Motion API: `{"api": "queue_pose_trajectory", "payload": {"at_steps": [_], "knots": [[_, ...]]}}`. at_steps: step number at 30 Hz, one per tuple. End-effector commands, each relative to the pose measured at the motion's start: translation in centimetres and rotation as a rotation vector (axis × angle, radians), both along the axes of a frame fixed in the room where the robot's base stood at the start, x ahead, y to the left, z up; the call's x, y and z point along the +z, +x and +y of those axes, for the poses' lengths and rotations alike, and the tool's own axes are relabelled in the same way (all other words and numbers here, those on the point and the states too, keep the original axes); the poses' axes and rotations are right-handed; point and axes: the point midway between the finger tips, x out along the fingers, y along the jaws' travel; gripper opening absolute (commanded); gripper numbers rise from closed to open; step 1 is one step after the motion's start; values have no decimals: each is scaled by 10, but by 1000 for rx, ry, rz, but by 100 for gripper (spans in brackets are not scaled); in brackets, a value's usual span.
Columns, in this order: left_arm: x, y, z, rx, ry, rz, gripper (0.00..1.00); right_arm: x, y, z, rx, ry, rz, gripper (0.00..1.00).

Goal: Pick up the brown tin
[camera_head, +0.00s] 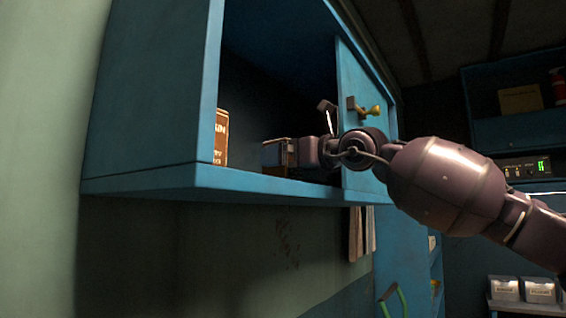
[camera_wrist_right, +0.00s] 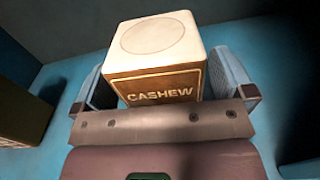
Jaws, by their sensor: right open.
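A brown tin marked CASHEW with a pale lid (camera_wrist_right: 153,75) stands between the fingers of my right gripper (camera_wrist_right: 165,88) in the right wrist view. One finger is on each side of it; the jaws are open, and I cannot tell whether either finger touches. In the head view my right gripper (camera_head: 280,153) reaches into the blue wall cabinet, low over its floor, and largely hides this tin. A second brown container (camera_head: 221,138), its lettering ending in "SIN", stands further left, partly hidden by the cabinet's side panel. My left gripper is not in view.
The blue cabinet (camera_head: 150,125) has a side panel at left and a door (camera_head: 356,80) with a brass knob (camera_head: 376,111) close by my right wrist. In the wrist view a dark brown box-like thing (camera_wrist_right: 18,112) stands at left. The cabinet floor between is clear.

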Motion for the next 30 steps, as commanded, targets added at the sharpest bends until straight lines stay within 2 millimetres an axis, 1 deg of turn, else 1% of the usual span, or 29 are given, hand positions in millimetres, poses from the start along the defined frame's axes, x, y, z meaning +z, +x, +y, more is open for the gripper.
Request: {"api": "queue_pose_trajectory", "payload": {"at_steps": [8, 9, 14, 21, 27, 30], "knots": [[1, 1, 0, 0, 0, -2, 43, -1, 3, 3, 0, 0, 0, 100], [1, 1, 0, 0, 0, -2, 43, -1, 3, 3, 0, 0, 0, 97], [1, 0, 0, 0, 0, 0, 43, -1, 3, 3, 0, 0, 0, 72], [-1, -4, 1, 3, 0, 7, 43, -1, 3, 2, 0, 0, 0, 36], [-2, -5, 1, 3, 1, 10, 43, 1, 2, 2, 0, 2, -1, 36], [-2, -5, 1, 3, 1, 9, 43, 5, 2, 2, 0, 2, -3, 36]]}}
